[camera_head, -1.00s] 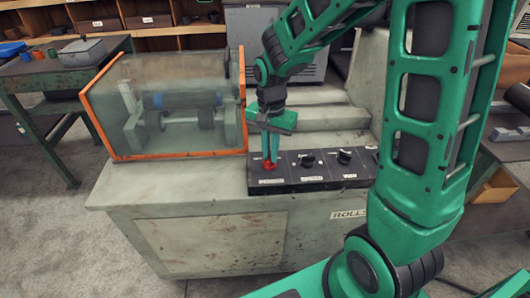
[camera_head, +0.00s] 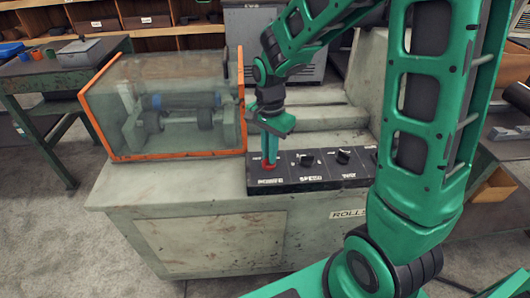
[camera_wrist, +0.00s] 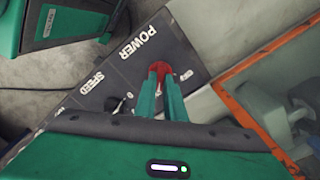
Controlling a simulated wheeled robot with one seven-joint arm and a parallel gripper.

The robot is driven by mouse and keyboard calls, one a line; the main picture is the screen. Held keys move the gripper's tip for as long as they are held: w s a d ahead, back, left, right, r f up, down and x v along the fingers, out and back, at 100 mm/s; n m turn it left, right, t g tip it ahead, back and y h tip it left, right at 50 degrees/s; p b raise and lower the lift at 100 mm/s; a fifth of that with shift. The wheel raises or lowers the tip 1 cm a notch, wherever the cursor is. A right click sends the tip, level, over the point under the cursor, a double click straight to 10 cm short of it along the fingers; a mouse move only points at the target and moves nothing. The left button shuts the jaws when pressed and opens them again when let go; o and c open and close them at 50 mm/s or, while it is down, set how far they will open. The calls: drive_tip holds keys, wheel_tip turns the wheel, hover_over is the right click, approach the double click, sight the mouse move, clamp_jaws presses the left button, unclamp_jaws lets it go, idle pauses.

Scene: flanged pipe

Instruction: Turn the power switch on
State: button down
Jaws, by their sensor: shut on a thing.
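The power switch (camera_wrist: 161,67) is a red knob at one end of a black control panel (camera_head: 320,184), beside the white word POWER in the wrist view. In the head view the red knob (camera_head: 268,167) shows at the panel's left end. My gripper (camera_wrist: 162,76) points down at the knob, its two green fingers shut on it; it also shows in the head view (camera_head: 269,160). The fingers hide part of the knob, so I cannot tell its exact setting.
Two black knobs, one labelled SPEED (camera_head: 306,160) and one farther right (camera_head: 343,157), share the panel. An orange-framed clear guard (camera_head: 165,105) over rollers stands close to the left of my gripper. A green bench (camera_head: 62,68) stands at the far left.

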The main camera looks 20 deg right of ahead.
drive_tip(key=c, duration=1.8)
unclamp_jaws()
drive_tip(key=shift+w+a+r, duration=0.1)
drive_tip(key=shift+w+a, duration=0.25)
drive_tip(key=shift+a, duration=0.05)
drive_tip(key=shift+c, duration=0.2)
drive_tip(key=shift+s+d, duration=0.15)
drive_tip(key=shift+d, duration=0.05)
wheel_tip(320, 180, up, 11)
drive_tip(key=s+d+n, duration=0.3)
drive_tip(key=s+d, duration=0.5)
drive_tip(key=s, duration=0.4)
drive_tip(key=s+d+f+n, duration=0.1)
drive_tip(key=s+d+n, duration=0.2)
drive_tip(key=s+d, duration=0.5)
drive_tip(key=s, duration=0.4)
drive_tip(key=shift+s+f, duration=0.2)
